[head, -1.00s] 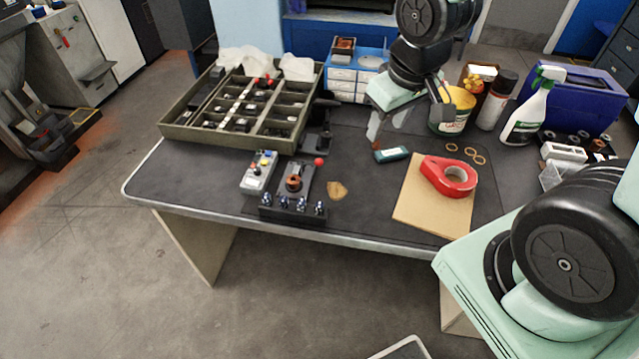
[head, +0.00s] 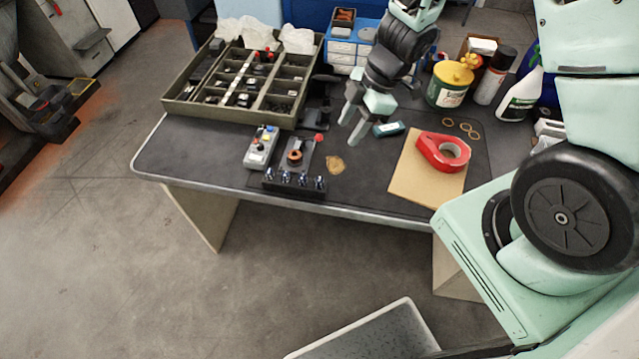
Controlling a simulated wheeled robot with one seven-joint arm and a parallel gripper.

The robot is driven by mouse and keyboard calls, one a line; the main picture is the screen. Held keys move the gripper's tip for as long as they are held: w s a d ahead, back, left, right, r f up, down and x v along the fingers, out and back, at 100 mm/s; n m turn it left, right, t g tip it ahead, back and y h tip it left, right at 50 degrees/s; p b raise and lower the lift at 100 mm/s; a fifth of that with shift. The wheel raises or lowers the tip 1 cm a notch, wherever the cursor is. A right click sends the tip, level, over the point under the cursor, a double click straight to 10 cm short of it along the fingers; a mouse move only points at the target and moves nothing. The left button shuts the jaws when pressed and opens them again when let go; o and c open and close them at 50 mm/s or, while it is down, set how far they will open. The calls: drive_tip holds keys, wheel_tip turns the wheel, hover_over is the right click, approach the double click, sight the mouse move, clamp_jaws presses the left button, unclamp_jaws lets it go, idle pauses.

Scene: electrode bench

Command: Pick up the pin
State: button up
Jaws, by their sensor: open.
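I cannot surely make out a pin at this size. Small dark, pale and red-topped pieces lie in the compartments of an olive sorting tray (head: 228,117) at the back left of the bench. A fixture with a copper-coloured ring (head: 295,155) and a red ball knob (head: 319,138) stands in front of the tray. My gripper (head: 349,131) is open and empty, pointing down above the bench. In the picture it is right of the tray and fixture and left of a small teal block (head: 389,128).
A grey button box (head: 260,150) stands left of the fixture. A tan chip (head: 335,164) lies right of it. A red tape roll (head: 431,158) rests on a brown board (head: 405,181). A yellow-lidded tub (head: 447,94) and bottles crowd the back right. The front left bench top is clear.

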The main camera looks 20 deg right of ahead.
drive_tip(key=b, duration=0.5)
hover_over(321, 179)
drive_tip(key=d, duration=0.2)
wheel_tip(321, 179, down, 11)
drive_tip(key=shift+b+x, duration=0.95)
drive_tip(key=shift+x, duration=1.9)
drive_tip(key=shift+s+d, duration=0.15)
clamp_jaws()
